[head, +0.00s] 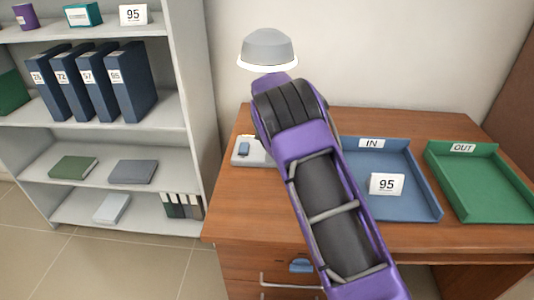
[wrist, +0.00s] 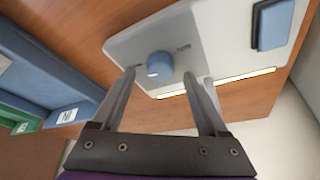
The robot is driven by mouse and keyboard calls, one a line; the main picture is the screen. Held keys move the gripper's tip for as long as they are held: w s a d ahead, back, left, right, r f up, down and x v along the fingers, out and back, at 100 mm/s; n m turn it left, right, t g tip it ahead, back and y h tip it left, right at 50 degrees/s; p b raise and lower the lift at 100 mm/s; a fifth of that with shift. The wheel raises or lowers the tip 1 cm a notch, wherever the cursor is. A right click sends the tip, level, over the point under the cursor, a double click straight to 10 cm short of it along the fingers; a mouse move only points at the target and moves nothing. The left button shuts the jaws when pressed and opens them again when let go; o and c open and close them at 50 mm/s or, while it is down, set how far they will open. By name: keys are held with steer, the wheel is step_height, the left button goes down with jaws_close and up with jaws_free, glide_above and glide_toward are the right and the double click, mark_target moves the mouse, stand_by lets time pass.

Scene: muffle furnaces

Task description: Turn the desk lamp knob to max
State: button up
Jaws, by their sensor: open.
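The desk lamp shows in the head view with a grey shade (head: 268,48) glowing at its lower rim. Its pale base (head: 242,152) stands on the desk, partly hidden behind my purple arm. In the wrist view the lamp base (wrist: 125,50) carries a round blue knob (wrist: 158,66) with a light pointer mark and small lettering on both sides, too small to read. My gripper (wrist: 162,75) is open, with its two fingers apart on either side of the knob in the picture. I cannot tell whether they touch it. My gripper is hidden in the head view.
A blue rectangular switch (wrist: 272,24) sits on the lamp base beside the knob. On the desk (head: 225,215) are a blue IN tray (head: 420,190) with a 95 card (head: 387,184) and a green OUT tray (head: 480,175). A bookshelf (head: 195,110) with binders stands left.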

steer(key=s+a, duration=0.2)
steer(key=s, duration=0.1)
steer(key=s+a, duration=0.2)
steer(key=s, duration=0.2)
steer(key=s+a, duration=0.2)
steer(key=s, duration=0.1)
steer(key=shift+s+a+r, duration=0.25)
steer(key=shift+r, duration=0.1)
